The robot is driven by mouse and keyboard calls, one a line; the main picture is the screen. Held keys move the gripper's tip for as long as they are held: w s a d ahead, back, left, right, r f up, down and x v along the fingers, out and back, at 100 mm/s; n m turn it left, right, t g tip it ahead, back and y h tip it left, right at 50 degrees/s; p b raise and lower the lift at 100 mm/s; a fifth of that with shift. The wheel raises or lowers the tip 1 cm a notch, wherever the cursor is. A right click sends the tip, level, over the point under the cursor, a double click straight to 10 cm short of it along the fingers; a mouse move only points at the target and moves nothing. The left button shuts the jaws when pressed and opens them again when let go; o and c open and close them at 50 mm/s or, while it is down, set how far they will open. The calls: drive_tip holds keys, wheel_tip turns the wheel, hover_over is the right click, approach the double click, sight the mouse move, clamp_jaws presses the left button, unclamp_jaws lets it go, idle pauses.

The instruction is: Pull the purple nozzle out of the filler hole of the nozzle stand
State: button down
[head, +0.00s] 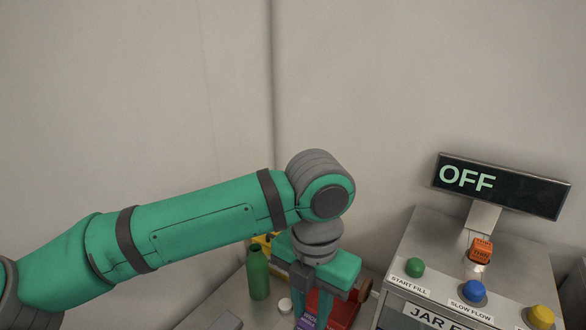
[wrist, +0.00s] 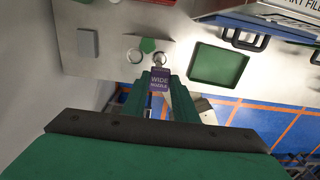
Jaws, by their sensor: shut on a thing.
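The purple nozzle (wrist: 160,80) carries a label reading "WIDE NOZZLE" and sits between my green fingertips in the wrist view. My gripper (wrist: 158,95) is shut on it. A round metal ring shows just beyond the label. In the head view my gripper (head: 314,298) points down, with a bit of the purple nozzle (head: 308,322) showing at the bottom edge.
A green bottle (head: 258,272) and a white cap (head: 285,306) stand left of my gripper; a red object (head: 342,308) is close on its right. The jar filler panel (head: 430,265) with buttons and an OFF display (head: 500,185) stands further right. The wrist view shows a green tray (wrist: 217,64).

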drive_tip(key=shift+s+r, duration=0.15)
drive_tip(key=shift+r, duration=1)
